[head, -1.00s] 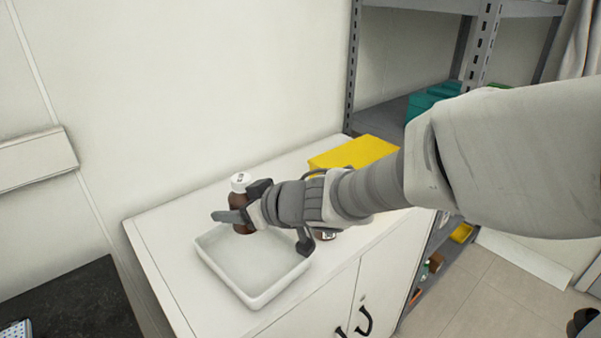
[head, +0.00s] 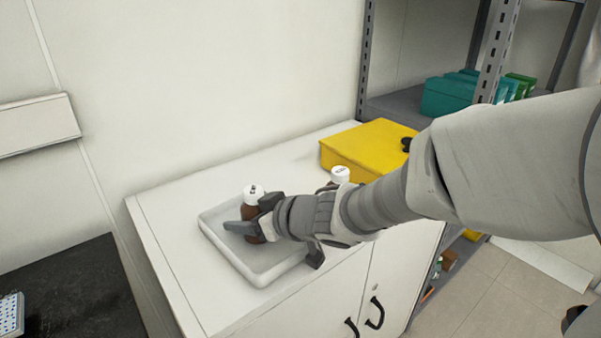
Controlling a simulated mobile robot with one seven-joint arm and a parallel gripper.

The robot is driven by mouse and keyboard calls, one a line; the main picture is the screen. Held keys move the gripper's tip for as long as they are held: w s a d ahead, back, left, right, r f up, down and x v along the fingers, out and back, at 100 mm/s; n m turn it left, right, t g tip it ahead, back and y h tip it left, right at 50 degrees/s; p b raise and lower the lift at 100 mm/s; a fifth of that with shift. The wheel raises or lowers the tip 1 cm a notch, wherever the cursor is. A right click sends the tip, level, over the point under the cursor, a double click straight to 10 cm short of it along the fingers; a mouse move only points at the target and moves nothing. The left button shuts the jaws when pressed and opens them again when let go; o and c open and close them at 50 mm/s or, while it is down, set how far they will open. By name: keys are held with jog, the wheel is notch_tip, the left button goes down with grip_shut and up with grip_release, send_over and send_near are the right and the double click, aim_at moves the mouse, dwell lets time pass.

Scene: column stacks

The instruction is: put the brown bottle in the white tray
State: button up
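The brown bottle (head: 250,210) with a white cap stands upright between the fingers of my gripper (head: 254,220). The gripper appears shut on it, with one finger across its near side. The bottle is over the inside of the white tray (head: 236,264), and its lower end looks to be at or close to the tray floor. Whether it touches the floor I cannot tell. The tray lies on the white cabinet top, and my wrist hides part of its right side.
A second white-capped bottle (head: 340,174) stands behind my arm, mostly hidden. A yellow box (head: 365,148) sits at the back right of the cabinet top (head: 178,235). A grey shelf rack with teal boxes (head: 448,97) stands to the right. The cabinet's left end is clear.

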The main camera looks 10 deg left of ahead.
jog(key=o, duration=0.4)
jog(key=shift+c, duration=0.2)
jog(key=p+v, duration=0.6)
jog(key=v, duration=0.4)
jog(key=shift+s+d+r, duration=0.1)
jog(key=shift+d+r, duration=0.15)
jog(key=shift+r, duration=0.05)
jog(key=shift+s+d+r, duration=0.2)
jog(key=shift+d, duration=0.35)
jog(key=w+d+r+m+t+h, duration=0.3)
jog(key=d+m+h, duration=0.1)
jog(key=d, duration=0.5)
jog(key=w+d+r+m+t+h, duration=0.3)
jog(key=d+h, duration=0.2)
jog(key=d, duration=0.4)
jog(key=s+d+m+g+h, duration=0.1)
jog(key=s+d+m+g, duration=0.1)
jog(key=s, duration=0.6)
jog(key=s+d+f+m+g, duration=0.1)
jog(key=s+d+m+g, duration=0.2)
jog(key=s, duration=0.5)
jog(key=d+g, duration=0.1)
jog(key=d, duration=0.1)
jog(key=shift+d+f+m+h, duration=0.2)
jog(key=shift+d+m+h, duration=0.1)
jog(key=shift+h, duration=0.1)
